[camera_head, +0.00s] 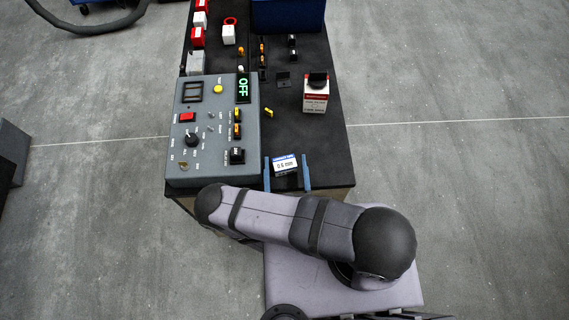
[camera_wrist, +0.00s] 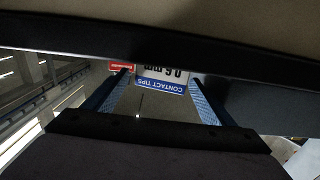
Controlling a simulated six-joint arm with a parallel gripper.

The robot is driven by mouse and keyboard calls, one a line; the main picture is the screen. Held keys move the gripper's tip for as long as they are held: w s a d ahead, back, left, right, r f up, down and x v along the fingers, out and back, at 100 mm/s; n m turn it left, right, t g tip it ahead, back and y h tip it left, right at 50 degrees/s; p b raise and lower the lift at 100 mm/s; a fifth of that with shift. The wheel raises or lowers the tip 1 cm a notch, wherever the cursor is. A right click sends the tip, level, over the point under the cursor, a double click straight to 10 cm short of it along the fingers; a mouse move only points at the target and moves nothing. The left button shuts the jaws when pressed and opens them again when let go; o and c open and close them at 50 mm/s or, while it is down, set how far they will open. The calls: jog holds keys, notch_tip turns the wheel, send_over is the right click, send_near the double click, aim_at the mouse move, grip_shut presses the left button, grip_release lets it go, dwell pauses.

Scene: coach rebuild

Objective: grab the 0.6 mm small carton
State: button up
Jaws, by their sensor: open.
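The small carton (camera_head: 285,166) has a white face marked 0.6 mm and a blue band. It is near the front edge of the dark table, right of the grey control panel. In the wrist view the carton (camera_wrist: 162,78) appears upside down, reading CONTACT TIPS, between the far ends of the fingers. My gripper (camera_head: 286,160) is open, with one blue finger on each side of the carton. A gap shows at the right finger in the head view; contact at the left is unclear. The wrist view also shows my gripper (camera_wrist: 162,80). The carton's lower part is hidden.
The grey control panel (camera_head: 205,165) with an OFF display stands close on the left. A red and white box (camera_head: 316,95) with a black top stands farther back right. A small yellow piece (camera_head: 269,113) lies behind the carton. A blue bin (camera_head: 287,15) is at the back.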

jog(key=shift+w, duration=0.15)
jog(key=shift+w+a+b, duration=0.15)
jog(key=shift+w+b, duration=0.25)
jog(key=shift+w, duration=2.05)
jog(key=c, duration=1.1)
